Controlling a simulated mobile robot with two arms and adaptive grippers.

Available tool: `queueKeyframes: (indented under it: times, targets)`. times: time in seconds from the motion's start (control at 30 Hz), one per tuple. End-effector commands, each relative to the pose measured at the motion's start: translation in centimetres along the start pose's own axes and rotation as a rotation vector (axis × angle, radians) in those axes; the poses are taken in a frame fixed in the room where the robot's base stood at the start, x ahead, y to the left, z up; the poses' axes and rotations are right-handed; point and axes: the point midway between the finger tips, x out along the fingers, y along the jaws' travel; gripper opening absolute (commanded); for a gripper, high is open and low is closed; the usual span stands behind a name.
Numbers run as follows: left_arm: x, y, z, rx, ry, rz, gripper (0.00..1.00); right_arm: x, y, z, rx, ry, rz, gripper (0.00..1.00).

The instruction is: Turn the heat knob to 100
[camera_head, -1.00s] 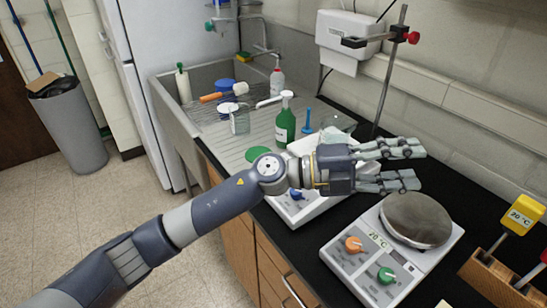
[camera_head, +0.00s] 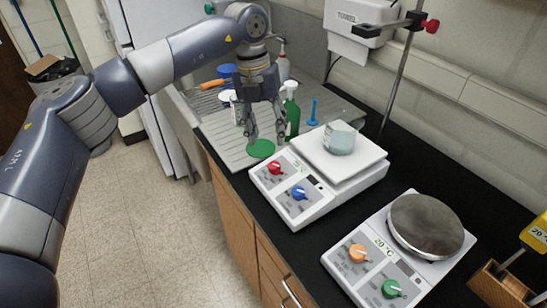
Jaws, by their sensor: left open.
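Two white hotplate units stand on the black bench. The right hotplate (camera_head: 345,262) has a round grey plate, an orange knob (camera_head: 358,253), a green knob (camera_head: 391,288) and a display reading 20 °C. The left hotplate (camera_head: 318,209) has a square white top, a red knob (camera_head: 274,168) and a blue knob (camera_head: 299,193). The knob labels are too small to read, so I cannot tell which knob is for heat. My left gripper (camera_head: 265,138) points down, open and empty, above the drainboard by the green disc, apart from every knob. My right gripper is out of view.
A glass beaker (camera_head: 339,138) stands on the left hotplate. A green bottle (camera_head: 292,112) is just right of my left gripper, with a green disc (camera_head: 261,149) below. A metal stand (camera_head: 397,82) rises behind. A wooden thermometer block (camera_head: 497,284) is at the right.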

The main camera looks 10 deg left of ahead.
Motion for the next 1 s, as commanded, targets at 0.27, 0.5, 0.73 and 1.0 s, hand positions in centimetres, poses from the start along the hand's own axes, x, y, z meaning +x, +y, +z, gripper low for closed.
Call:
queueKeyframes:
  times: [0.27, 0.5, 0.73, 1.0]
  targets:
    - [5.1, -0.1, -0.1, 0.002, 0.005, -0.002, 0.46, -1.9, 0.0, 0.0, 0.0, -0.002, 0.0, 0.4]
    - [8.5, -0.2, -0.1, 0.002, 0.002, -0.003, 0.46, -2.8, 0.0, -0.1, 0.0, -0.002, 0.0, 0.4]
    - [9.5, -0.2, -0.1, 0.003, 0.001, -0.005, 0.46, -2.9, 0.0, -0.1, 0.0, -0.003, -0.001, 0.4]
    - [9.5, -0.2, -0.1, 0.003, 0.0, -0.005, 0.25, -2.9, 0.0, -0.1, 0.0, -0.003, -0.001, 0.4]
